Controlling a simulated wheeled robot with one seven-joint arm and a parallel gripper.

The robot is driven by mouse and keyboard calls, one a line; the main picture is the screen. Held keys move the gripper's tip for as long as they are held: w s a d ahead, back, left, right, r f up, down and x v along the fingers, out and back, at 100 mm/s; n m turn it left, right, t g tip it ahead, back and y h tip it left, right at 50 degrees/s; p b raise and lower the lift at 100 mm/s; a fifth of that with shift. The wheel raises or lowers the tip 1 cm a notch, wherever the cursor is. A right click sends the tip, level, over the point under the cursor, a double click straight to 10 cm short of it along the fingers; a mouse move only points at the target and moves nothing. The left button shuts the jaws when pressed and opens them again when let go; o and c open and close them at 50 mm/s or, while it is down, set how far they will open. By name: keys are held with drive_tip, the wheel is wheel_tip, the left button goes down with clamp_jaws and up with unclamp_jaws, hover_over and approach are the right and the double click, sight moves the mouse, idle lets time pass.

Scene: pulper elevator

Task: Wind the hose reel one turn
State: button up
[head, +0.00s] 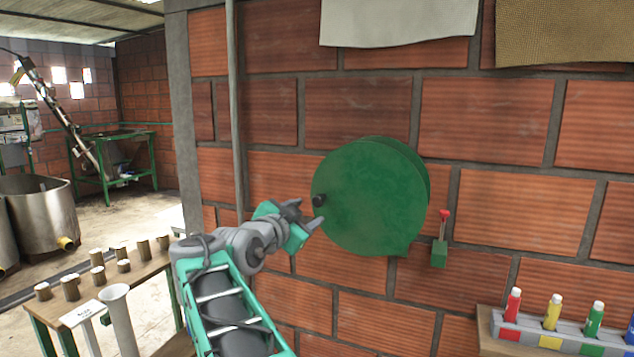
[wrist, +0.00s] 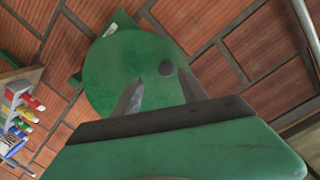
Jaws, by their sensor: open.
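The hose reel (head: 372,200) is a green round disc mounted on the brick wall, in the middle of the head view. A small black knob (head: 319,200) sticks out near its left edge. My gripper (head: 311,212) is open at the reel's left side, its fingertips close to the knob. In the wrist view the reel (wrist: 125,70) lies beyond my open gripper (wrist: 160,92), and the knob (wrist: 166,68) shows just beyond and right of midway between the fingers. The fingers do not hold the knob. I cannot tell the exact gap to it.
A small green box with a red-topped lever (head: 440,250) is on the wall right of the reel. A shelf (head: 500,345) with colored bottles stands at lower right. A table (head: 45,315) with several brown cylinders is at lower left. A vertical pipe (head: 233,110) runs up the wall.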

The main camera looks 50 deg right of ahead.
sight(316, 201)
drive_tip(key=d+n+p, duration=0.1)
drive_tip(key=d+n, duration=0.1)
drive_tip(key=w+d+n+p, duration=0.1)
drive_tip(key=d+n, duration=0.1)
drive_tip(key=w+d+n+h+p, duration=0.1)
drive_tip(key=d+n, duration=0.1)
drive_tip(key=d, duration=0.1)
drive_tip(key=shift+r+t, duration=0.3)
drive_tip(key=shift+r, duration=0.05)
drive_tip(key=shift+w+d, duration=0.2)
drive_tip(key=shift+d, duration=0.15)
drive_tip(key=shift+f, duration=0.1)
clamp_jaws()
idle(0.9)
